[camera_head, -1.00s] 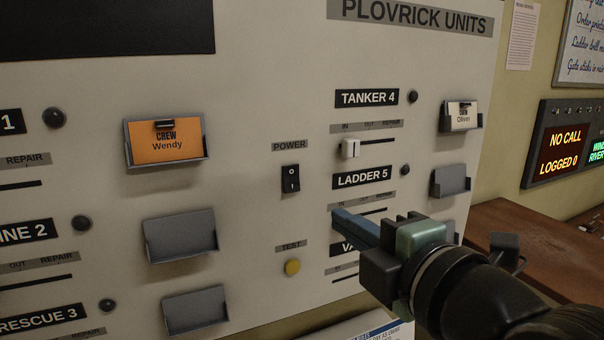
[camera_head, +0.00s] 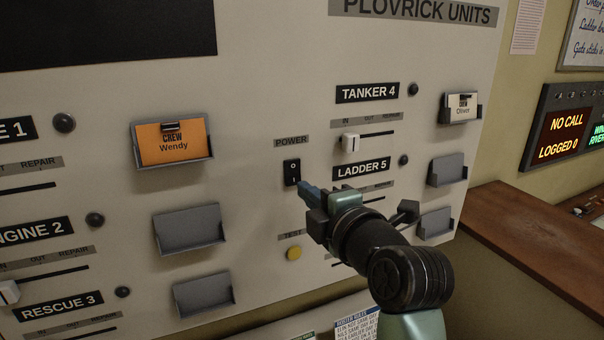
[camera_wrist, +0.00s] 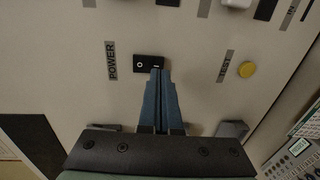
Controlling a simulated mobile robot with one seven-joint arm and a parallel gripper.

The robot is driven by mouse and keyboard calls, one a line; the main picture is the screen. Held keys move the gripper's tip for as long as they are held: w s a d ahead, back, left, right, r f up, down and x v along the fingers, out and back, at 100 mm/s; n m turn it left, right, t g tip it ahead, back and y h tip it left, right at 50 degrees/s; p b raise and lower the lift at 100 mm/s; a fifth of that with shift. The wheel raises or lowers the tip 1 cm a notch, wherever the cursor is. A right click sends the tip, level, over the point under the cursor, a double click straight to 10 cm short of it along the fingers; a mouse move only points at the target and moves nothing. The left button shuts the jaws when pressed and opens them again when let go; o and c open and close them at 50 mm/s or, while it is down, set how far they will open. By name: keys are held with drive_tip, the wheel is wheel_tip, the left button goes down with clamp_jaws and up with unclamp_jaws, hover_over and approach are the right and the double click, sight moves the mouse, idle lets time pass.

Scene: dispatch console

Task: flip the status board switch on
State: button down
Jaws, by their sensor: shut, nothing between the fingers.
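The status board (camera_head: 255,80) is a large pale panel. Its power switch (camera_head: 291,171) is a black rocker under a grey POWER label (camera_head: 291,141). It also shows in the wrist view (camera_wrist: 146,62), with a circle mark at one end and a bar mark at the other. My gripper (camera_head: 304,188) is shut and empty. Its blue fingertips are at the bar-marked lower end of the rocker and cover part of it. I cannot tell whether they touch it or which way the rocker is tipped.
A yellow TEST button (camera_head: 294,253) sits below the switch. A white slider (camera_head: 351,142) is to the right under TANKER 4. Grey card holders (camera_head: 189,228) stick out on both sides, one with an orange Wendy card (camera_head: 172,143). A brown desk (camera_head: 530,230) stands at right.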

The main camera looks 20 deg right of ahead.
sight(293, 184)
drive_tip(key=shift+w+f+p, duration=0.15)
drive_tip(key=shift+w+p, duration=0.35)
drive_tip(key=shift+w, duration=0.75)
drive_tip(key=b, duration=0.1)
drive_tip(key=f+b, duration=0.1)
drive_tip(key=b, duration=0.1)
drive_tip(key=shift+w, duration=0.2)
drive_tip(key=shift+r+p, duration=0.35)
drive_tip(key=shift+r, duration=0.1)
drive_tip(key=shift+a+f, duration=0.15)
